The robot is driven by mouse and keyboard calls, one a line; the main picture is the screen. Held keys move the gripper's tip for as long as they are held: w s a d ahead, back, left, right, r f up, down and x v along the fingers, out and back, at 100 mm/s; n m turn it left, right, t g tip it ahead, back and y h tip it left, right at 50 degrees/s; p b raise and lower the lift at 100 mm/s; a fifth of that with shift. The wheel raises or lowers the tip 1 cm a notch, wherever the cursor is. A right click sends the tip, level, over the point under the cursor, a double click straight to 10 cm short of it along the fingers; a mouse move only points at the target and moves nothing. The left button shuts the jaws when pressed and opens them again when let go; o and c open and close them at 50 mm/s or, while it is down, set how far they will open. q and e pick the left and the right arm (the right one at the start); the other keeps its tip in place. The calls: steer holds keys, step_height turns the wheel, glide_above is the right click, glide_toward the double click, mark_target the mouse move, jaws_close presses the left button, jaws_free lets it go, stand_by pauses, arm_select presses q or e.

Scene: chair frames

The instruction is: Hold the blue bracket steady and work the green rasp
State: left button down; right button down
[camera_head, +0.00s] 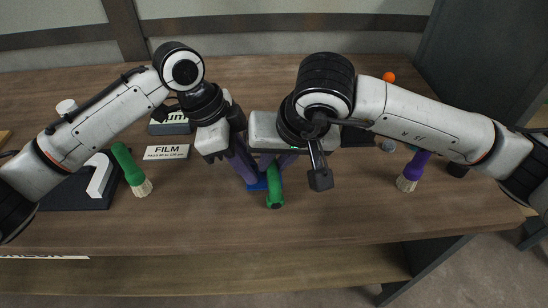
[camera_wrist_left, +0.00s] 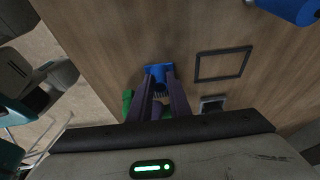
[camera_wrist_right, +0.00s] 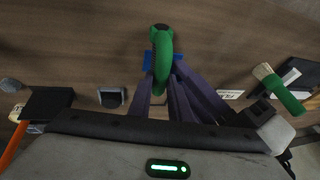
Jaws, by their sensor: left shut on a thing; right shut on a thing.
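The blue bracket (camera_head: 258,186) is low on the wooden table, mostly hidden by my grippers in the head view. My left gripper (camera_head: 246,176) is shut on it; the left wrist view shows the bracket (camera_wrist_left: 158,70) between the purple fingertips (camera_wrist_left: 158,78). The green rasp (camera_head: 275,190) is right beside the bracket, its handle towards the table's front edge. My right gripper (camera_head: 282,160) is shut on the rasp; in the right wrist view the curved green handle (camera_wrist_right: 162,58) rises by the fingertips (camera_wrist_right: 165,80). Whether the rasp touches the bracket is hidden.
A green-handled brush (camera_head: 128,168) and a FILM card (camera_head: 166,152) lie at left, near a black stand (camera_head: 82,190). The front table strip is clear. A black square outline (camera_wrist_left: 223,64) marks the table.

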steer(key=shift+w+f, duration=0.1)
steer(key=shift+w, duration=0.9)
steer(key=shift+s, duration=0.1)
steer(key=shift+s+f, duration=0.15)
steer(key=shift+s, duration=0.85)
arm_select(q)
steer(key=shift+s+d, duration=0.1)
arm_select(e)
steer(key=shift+w, duration=1.05)
